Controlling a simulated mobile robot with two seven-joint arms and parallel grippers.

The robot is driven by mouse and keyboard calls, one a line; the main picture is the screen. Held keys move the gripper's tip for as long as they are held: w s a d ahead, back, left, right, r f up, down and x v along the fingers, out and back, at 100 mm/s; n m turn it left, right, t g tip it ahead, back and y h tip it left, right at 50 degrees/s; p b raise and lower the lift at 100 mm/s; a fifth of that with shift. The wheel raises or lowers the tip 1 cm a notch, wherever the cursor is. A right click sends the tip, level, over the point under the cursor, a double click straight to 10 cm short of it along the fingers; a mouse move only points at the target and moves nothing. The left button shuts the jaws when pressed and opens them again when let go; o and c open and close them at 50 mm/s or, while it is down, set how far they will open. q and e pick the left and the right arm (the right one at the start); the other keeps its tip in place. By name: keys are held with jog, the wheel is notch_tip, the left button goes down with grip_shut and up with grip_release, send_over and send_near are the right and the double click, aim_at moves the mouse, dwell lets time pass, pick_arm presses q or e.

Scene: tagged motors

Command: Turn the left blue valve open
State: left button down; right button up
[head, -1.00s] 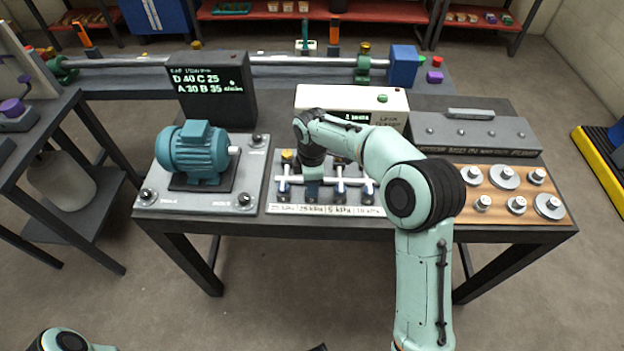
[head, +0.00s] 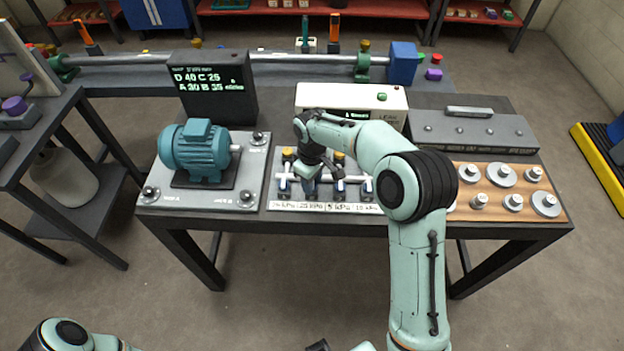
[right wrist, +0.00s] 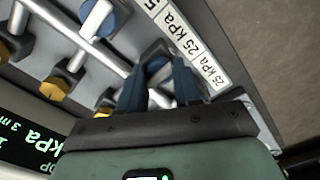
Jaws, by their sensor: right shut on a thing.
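A row of small valves with dark blue handles stands on a grey panel along a white pipe at the table's front. My right gripper (head: 309,180) reaches down onto the second valve from the left and is shut on its blue handle (right wrist: 156,66). The right wrist view shows that handle between the two dark blue fingers. The leftmost blue valve (head: 283,187) stands clear to the left of the gripper. A neighbouring blue valve (head: 340,188) stands to its right. The gripper and wrist partly hide the held valve. My left gripper is out of view.
A teal motor (head: 196,150) on a grey plate stands left of the valves. A white box with a green display (head: 352,100) stands behind them. A wooden board with several metal weights (head: 500,195) lies to the right. A label strip (head: 325,207) runs along the panel's front.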

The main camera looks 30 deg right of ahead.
dwell(0.4)
jog(key=o, duration=1)
jog(key=shift+o, duration=0.2)
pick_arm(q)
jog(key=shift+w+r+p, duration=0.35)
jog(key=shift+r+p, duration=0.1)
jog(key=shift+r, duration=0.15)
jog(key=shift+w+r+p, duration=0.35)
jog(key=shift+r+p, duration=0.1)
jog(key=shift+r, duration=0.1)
pick_arm(e)
notch_tip(320, 180, up, 14)
jog(key=shift+f, duration=0.25)
